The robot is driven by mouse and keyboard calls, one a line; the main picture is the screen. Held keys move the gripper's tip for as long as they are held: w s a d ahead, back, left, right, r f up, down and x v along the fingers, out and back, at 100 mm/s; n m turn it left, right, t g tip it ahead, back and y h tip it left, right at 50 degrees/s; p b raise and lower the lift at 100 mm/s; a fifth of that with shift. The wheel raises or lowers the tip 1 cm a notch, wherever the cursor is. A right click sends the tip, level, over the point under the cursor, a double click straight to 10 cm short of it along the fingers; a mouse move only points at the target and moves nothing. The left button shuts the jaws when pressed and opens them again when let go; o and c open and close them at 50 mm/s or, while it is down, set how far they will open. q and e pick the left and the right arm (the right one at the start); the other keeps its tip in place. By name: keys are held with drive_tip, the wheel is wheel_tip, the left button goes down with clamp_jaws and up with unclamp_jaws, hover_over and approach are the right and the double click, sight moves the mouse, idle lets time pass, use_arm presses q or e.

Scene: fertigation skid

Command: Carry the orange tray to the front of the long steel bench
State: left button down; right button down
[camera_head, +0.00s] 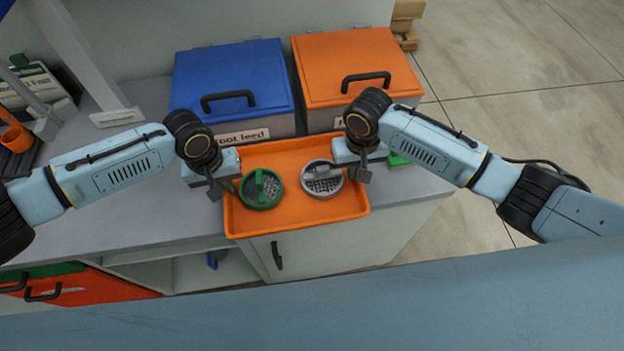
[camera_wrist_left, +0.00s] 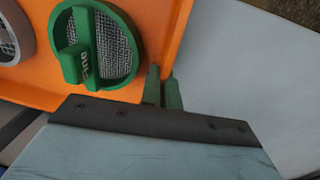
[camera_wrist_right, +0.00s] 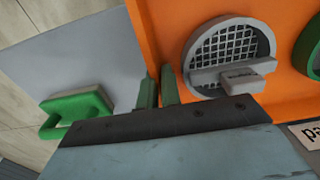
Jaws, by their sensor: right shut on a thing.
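The orange tray (camera_head: 290,222) sits at the front edge of the grey bench. It holds a green round strainer (camera_head: 261,188) on the left and a grey round strainer (camera_head: 322,179) on the right. My left gripper (camera_head: 220,190) is at the tray's left rim; in the left wrist view its green fingers (camera_wrist_left: 163,90) stand close together on either side of the rim. My right gripper (camera_head: 362,172) is at the tray's right rim; in the right wrist view its fingers (camera_wrist_right: 159,88) are shut on the rim. The fingertips' lower ends are hidden.
A blue lidded box (camera_head: 235,80) and an orange lidded box (camera_head: 355,65) stand right behind the tray. A green-handled thing (camera_head: 400,160) lies to its right, also seen in the right wrist view (camera_wrist_right: 75,112). Open floor (camera_head: 510,80) is at the right.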

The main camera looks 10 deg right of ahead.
use_arm(q)
drive_tip(key=c, duration=1.6)
unclamp_jaws()
drive_tip(key=shift+f, duration=0.1)
drive_tip(key=shift+c, duration=0.2)
use_arm(e)
drive_tip(key=c, duration=1.6)
unclamp_jaws()
drive_tip(key=shift+f, duration=0.1)
use_arm(q)
wheel_tip(320, 180, up, 12)
drive_tip(key=a, duration=0.1)
use_arm(e)
wheel_tip(320, 180, up, 12)
